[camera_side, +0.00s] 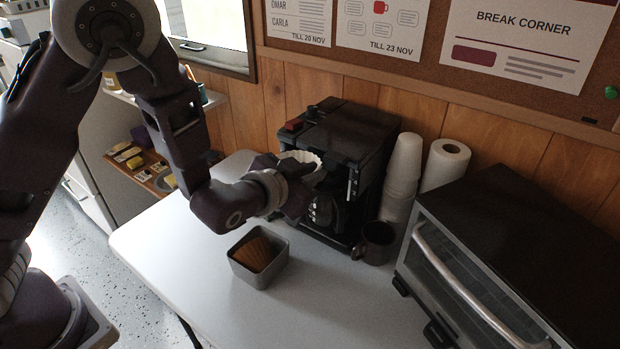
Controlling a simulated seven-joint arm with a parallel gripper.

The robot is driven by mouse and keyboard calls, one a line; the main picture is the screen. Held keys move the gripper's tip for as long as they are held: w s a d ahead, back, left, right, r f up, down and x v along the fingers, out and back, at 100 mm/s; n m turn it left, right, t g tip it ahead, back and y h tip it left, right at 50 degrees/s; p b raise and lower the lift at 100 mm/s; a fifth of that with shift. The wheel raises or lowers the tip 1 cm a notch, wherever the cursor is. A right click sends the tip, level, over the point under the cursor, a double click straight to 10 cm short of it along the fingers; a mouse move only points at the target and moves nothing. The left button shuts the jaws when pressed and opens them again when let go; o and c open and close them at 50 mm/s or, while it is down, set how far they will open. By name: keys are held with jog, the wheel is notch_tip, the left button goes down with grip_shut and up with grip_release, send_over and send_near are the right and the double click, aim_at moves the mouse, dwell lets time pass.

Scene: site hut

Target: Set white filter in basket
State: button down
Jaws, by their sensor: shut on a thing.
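The white filter (306,156) is a fluted paper cup; its pale rim shows just above and behind my gripper (308,182). My gripper is shut on it and holds it up against the front of the black coffee maker (362,130). My gripper and wrist hide most of the filter and the upper front of the machine. I cannot make out the basket behind them, nor whether the filter is inside it. A glass carafe (324,212) sits low in the machine, partly covered by my gripper.
A dark mug (376,243), stacked white cups (401,170), a paper roll (445,165) and a toaster oven (520,240) crowd the right. The table's left is clear.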

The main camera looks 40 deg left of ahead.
jog(key=shift+f, duration=0.55)
jog(key=shift+f, duration=0.1)
